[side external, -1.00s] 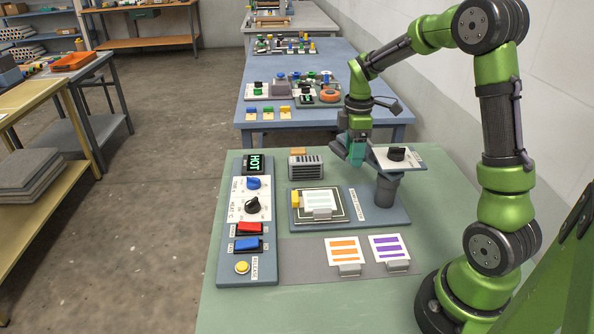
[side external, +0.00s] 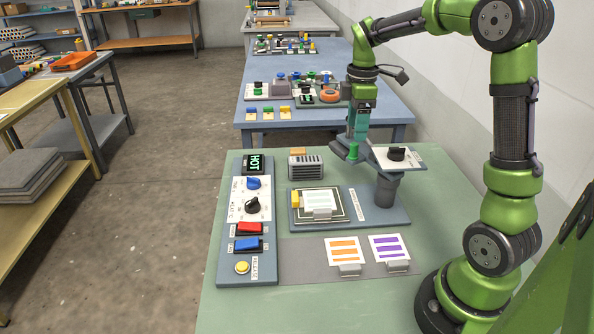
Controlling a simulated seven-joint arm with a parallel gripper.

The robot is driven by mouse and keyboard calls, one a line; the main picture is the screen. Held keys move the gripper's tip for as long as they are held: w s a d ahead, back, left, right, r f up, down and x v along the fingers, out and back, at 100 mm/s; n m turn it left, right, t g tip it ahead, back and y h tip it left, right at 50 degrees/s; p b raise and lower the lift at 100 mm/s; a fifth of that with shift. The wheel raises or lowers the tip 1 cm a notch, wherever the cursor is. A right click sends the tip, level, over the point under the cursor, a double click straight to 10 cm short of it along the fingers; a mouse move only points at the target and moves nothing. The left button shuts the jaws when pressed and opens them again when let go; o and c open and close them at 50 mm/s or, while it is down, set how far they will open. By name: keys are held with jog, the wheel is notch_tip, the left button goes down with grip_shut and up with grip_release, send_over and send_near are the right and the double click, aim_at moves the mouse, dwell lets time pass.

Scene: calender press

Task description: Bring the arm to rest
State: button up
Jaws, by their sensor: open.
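My green arm stands at the right of the green press table (side external: 220,310). My gripper (side external: 350,154) hangs pointing down above the back part of the press base, just left of the raised plate with the black knob (side external: 397,155). It looks empty and open, though its fingers are small and seen at an angle. I cannot tell how far it is from the plate's edge.
Orange-striped (side external: 343,250) and purple-striped (side external: 389,246) cards lie in front.

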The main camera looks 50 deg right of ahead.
dwell(0.3)
jog(key=shift+w+m, duration=0.1)
jog(key=shift+m, duration=0.4)
jog(key=s+a+r+m+t+y, duration=0.1)
jog(key=s+a+r+m+t, duration=0.1)
jog(key=s+a+m, duration=0.4)
jog(key=s+a+r+m+t+y, duration=0.1)
jog(key=s+a+m+t, duration=0.4)
jog(key=a, duration=0.9)
jog(key=shift+s+r+m, duration=0.4)
jog(key=shift+s+r, duration=0.45)
jog(key=shift+s, duration=0.2)
